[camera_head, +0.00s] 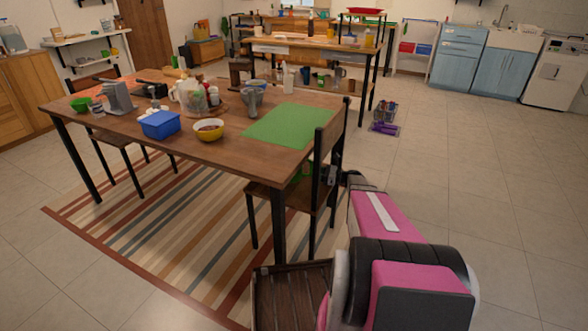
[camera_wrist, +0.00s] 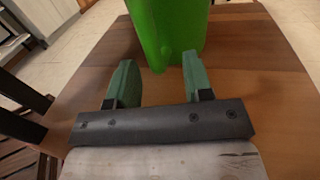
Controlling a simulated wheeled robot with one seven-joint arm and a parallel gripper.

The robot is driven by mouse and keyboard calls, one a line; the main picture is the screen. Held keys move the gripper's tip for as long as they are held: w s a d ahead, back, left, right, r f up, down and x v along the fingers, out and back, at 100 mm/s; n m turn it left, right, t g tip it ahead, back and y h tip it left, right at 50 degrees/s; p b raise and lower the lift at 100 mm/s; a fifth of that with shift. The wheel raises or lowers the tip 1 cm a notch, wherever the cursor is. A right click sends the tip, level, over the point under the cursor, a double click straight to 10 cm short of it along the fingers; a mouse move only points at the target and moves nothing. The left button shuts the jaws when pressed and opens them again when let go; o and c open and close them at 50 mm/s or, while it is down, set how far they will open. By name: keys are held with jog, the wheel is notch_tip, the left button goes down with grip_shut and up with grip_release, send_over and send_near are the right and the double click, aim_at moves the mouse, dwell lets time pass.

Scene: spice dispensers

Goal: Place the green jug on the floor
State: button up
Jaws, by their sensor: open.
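The green jug (camera_wrist: 168,28) stands on the brown wooden chair seat (camera_wrist: 255,65) in the wrist view, its top cut off by the frame. A small green part of it (camera_head: 306,170) shows behind the chair's backrest in the head view. My gripper (camera_wrist: 158,62) is open and empty, low over the seat. Its two fingers point at the jug's lower part, with the jug just beyond and between the fingertips. Contact cannot be told. The tiled floor (camera_head: 455,205) is bare to the right of the chair.
The chair's dark backrest (camera_head: 330,150) stands close to my arm. The dining table (camera_head: 225,158) beside it holds a green mat (camera_head: 293,124), a blue container (camera_head: 160,125) and a bowl (camera_head: 209,130). A striped rug (camera_head: 165,235) lies under the table. A purple item (camera_head: 385,129) lies on the floor farther back.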

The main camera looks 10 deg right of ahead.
jog(key=x, duration=0.4)
jog(key=shift+s+a+f, duration=0.1)
jog(key=shift+a, duration=0.3)
grip_shut()
